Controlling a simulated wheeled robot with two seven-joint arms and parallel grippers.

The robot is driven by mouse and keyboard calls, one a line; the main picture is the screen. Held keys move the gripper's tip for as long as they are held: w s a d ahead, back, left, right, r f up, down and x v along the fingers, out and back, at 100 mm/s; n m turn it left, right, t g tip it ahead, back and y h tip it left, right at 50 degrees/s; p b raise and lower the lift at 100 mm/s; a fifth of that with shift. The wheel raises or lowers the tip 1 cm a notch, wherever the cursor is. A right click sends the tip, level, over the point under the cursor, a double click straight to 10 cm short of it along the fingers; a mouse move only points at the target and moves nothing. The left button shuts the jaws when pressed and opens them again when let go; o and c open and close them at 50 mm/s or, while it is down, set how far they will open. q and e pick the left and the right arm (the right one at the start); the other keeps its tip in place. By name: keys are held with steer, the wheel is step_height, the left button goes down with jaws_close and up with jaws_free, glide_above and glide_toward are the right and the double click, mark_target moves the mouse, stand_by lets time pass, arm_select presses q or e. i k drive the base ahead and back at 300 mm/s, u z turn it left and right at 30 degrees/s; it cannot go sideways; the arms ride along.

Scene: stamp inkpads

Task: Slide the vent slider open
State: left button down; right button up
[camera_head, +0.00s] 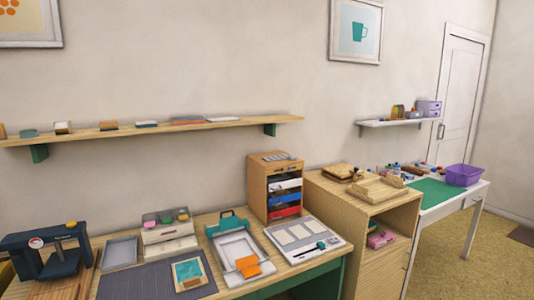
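I cannot tell for sure which thing is the vent slider. A white flat panel (284,237) lies at the right end of the wooden desk, with several pale rectangles on top. Near its front right is a dark slot-like strip with a small teal knob (321,245), which looks like a slider. Whether it is open or shut is too small to tell. Neither of my grippers is in view.
Left of the panel on the desk are a grey tray with a teal clamp and orange piece (248,265), a grey mat (140,284) and a dark press (45,252). A wooden drawer unit (260,192) stands behind the panel. A wooden cabinet (380,262) stands at right.

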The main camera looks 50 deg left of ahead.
mark_target(291, 158)
steer(key=u, duration=0.8)
steer(key=i, duration=1.3)
steer(key=u, duration=1.15)
